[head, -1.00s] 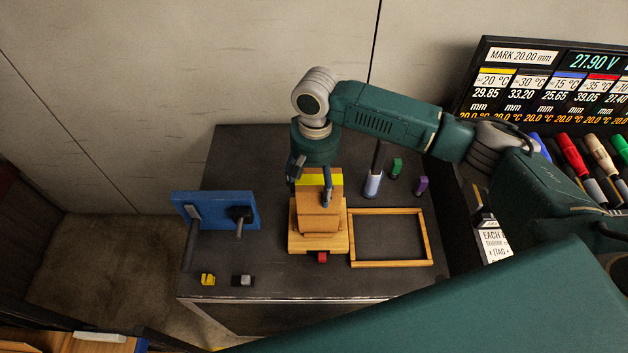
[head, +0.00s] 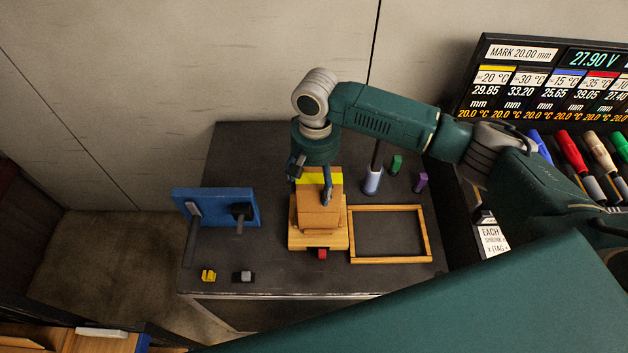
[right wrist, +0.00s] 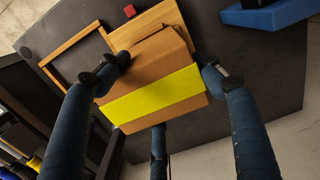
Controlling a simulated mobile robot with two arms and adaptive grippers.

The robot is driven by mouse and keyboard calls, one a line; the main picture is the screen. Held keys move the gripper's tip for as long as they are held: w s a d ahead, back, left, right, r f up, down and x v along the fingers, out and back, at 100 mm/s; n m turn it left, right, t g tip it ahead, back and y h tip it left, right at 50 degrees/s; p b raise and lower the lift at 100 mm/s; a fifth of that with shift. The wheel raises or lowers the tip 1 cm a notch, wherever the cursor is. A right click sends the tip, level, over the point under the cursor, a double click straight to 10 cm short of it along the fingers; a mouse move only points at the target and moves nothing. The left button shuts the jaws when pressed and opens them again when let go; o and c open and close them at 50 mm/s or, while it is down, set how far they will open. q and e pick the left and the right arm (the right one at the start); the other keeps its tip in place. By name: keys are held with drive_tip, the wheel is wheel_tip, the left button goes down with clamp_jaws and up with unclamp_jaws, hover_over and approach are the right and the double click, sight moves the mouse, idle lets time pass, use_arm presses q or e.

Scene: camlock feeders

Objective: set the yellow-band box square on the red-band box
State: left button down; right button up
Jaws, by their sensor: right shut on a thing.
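The yellow-band box (head: 318,208) is a brown carton with a bright yellow stripe. My right gripper (head: 312,188) is shut on it, with fingers on opposite sides; it also shows in the right wrist view (right wrist: 158,97). Under it in the head view is another brown carton (head: 318,229), mostly hidden, on a light wooden board (head: 296,241). This is likely the red-band box, but no red band shows on it. The upper box looks roughly over the lower one; I cannot tell whether they touch. My left gripper is not in view.
A small red block (head: 322,254) is at the board's front edge. An empty wooden frame (head: 390,261) lies to the right, a blue stand (head: 216,208) to the left. A white-and-blue cylinder (head: 373,181) and green and purple pieces are behind the frame.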

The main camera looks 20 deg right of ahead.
drive_tip(key=o, duration=1.9)
drive_tip(key=shift+o, duration=0.7)
drive_tip(key=shift+s+f, duration=0.1)
drive_tip(key=r, duration=1.2)
drive_tip(key=shift+w+d+r, duration=0.1)
drive_tip(key=shift+w, duration=0.15)
